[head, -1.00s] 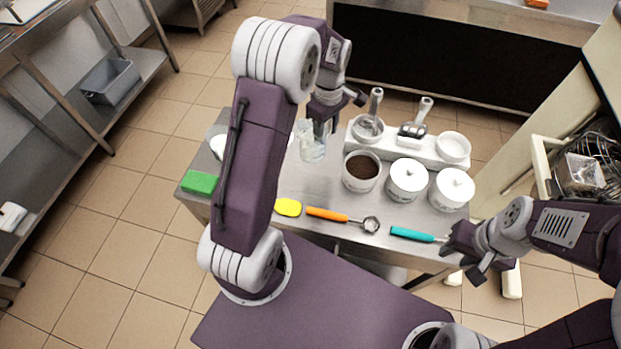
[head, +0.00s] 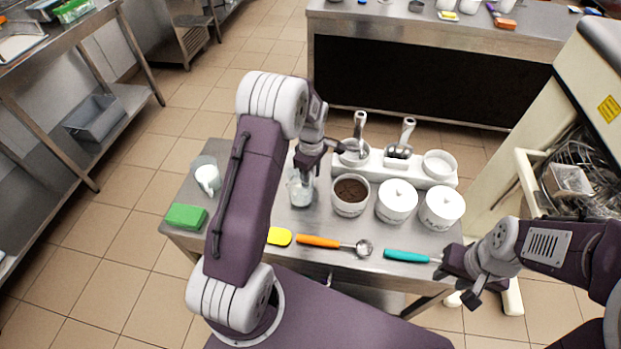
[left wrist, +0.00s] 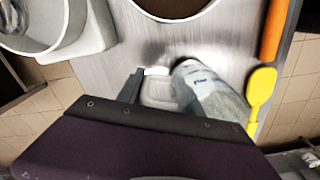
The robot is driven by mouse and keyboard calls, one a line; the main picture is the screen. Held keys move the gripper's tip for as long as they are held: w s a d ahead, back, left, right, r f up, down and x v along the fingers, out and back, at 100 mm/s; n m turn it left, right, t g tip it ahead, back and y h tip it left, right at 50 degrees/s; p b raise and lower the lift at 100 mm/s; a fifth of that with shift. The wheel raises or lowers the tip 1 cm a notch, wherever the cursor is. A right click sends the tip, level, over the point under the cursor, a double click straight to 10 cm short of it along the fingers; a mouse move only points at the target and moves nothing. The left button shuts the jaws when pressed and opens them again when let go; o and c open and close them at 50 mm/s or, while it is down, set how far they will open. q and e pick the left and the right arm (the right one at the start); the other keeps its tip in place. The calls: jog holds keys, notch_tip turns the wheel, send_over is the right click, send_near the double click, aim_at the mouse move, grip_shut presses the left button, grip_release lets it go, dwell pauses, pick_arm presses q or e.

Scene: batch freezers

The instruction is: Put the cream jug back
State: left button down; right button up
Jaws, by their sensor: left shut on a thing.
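My left gripper (head: 303,170) is shut on a clear jug (head: 299,192) with pale contents, left of the tub of brown powder. The jug looks upright, at or just above the steel table; contact is unclear. In the left wrist view the jug (left wrist: 212,88) shows blue print on its side. A small white jug (head: 208,178) stands at the table's left end. I cannot tell by label which is the cream jug. My right gripper (head: 458,286) looks open and empty by the table's front right edge.
The steel table (head: 330,222) also holds the brown powder tub (head: 350,194), two lidded white pots (head: 397,202), a white rack with scoops (head: 385,165), a green sponge (head: 186,217), a yellow spatula (head: 279,236), an orange-handled scoop (head: 318,241) and a teal-handled tool (head: 405,256).

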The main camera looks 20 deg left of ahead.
pick_arm(q)
jog(key=shift+w+f, duration=0.15)
jog(key=shift+f, duration=0.5)
jog(key=shift+f, duration=0.15)
jog(key=c, duration=0.8)
grip_release()
jog(key=shift+o, duration=0.2)
notch_tip(320, 180, up, 12)
jog(key=shift+r+p, duration=0.25)
jog(key=shift+p, duration=0.15)
jog(key=s+d+f+m, duration=0.1)
jog(key=s+d+m, duration=0.2)
jog(key=s+m, duration=0.5)
jog(key=s+d+f+m+t, duration=0.1)
jog(key=s+d+m, duration=0.2)
jog(key=s+m, duration=0.5)
jog(key=shift+s+f, duration=0.25)
jog(key=shift+s, duration=0.95)
